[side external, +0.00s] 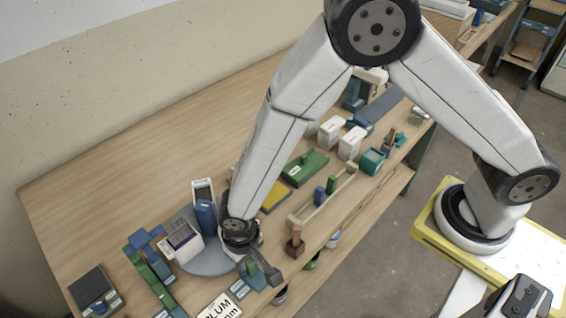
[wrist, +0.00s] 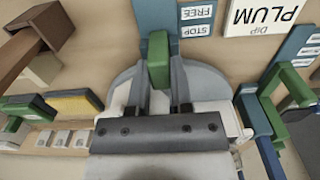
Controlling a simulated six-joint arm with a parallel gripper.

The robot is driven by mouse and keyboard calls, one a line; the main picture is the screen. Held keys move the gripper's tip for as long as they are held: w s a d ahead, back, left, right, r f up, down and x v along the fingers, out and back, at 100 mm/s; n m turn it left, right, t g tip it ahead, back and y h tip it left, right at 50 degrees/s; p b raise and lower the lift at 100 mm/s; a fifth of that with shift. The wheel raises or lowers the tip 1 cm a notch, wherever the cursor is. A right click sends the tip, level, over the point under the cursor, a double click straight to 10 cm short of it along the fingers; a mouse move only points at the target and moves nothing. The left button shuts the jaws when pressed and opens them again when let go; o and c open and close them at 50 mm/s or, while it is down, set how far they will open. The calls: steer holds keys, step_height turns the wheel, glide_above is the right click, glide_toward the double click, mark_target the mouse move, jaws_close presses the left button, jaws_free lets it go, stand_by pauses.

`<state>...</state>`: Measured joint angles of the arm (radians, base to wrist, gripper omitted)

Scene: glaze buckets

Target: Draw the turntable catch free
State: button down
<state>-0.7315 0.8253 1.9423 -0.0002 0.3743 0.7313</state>
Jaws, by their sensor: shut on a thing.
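The turntable (side external: 208,265) is a grey disc on the bench, and its rim (wrist: 205,76) also shows in the wrist view. The catch is a green block (wrist: 158,52) on a blue slide (wrist: 155,12) at the disc's edge. Its far end is level with the STOP label (wrist: 196,31); the FREE label (wrist: 197,12) is farther out, away from the disc. My gripper (wrist: 162,82) is shut on the green catch, one finger on each side. In the side external view my gripper (side external: 257,270) is low at the turntable's front, partly hiding the catch.
A white container with a purple label (side external: 184,241) and a blue one (side external: 206,216) stand on the turntable. A PLUM card (side external: 220,308) lies beside the slide. Green and blue fixtures (side external: 150,268) stand left; several blocks and a wooden rack (side external: 318,203) stand right. The bench behind is clear.

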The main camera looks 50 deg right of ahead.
steer(key=shift+s, duration=0.9)
stand_by(0.4)
steer(key=c, duration=0.6)
jaws_free()
steer(key=shift+r, duration=0.15)
step_height(320, 180, up, 7)
stand_by(0.3)
